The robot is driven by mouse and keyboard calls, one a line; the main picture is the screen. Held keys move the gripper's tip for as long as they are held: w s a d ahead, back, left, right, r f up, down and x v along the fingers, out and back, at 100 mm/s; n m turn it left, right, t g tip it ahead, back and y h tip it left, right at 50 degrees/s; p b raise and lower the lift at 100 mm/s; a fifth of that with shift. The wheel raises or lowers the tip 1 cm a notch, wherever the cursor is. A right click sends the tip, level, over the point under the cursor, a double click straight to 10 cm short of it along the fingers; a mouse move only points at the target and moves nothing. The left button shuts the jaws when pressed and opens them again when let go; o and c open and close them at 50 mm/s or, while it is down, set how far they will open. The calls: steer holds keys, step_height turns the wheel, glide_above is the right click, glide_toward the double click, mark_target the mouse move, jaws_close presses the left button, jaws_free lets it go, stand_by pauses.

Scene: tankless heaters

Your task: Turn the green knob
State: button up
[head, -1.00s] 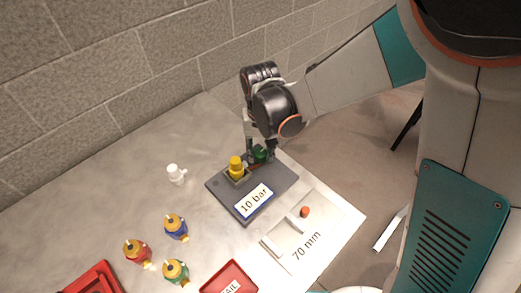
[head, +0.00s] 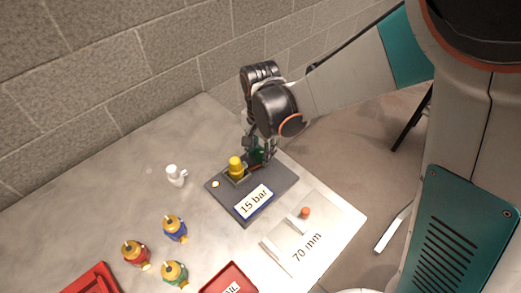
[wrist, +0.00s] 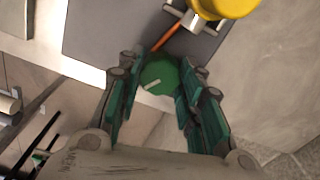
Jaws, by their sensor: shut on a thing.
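The green knob (wrist: 160,73) sits on a dark grey plate with a display reading "15 bar" (head: 254,201). In the wrist view it is between the two fingers of my gripper (wrist: 158,80), which is shut on it. The white mark on the knob points to the lower left in that view. In the head view my gripper (head: 258,155) reaches down at the far edge of the plate and hides most of the knob. A yellow-topped part (head: 236,167) stands beside the knob, with an orange-red strip (wrist: 168,38) between them.
A small light (head: 215,184) on the plate glows. A white fitting (head: 176,175) and red, blue and green yellow-topped pieces (head: 174,228) stand on the left of the table. Red trays (head: 230,283) lie in front. A "70 mm" gauge (head: 305,246) lies to the right.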

mark_target(260, 153)
stand_by(0.4)
steer(key=o, duration=1.1)
steer(key=shift+c, duration=0.2)
step_height(260, 153, up, 8)
steer(key=shift+f, duration=0.2)
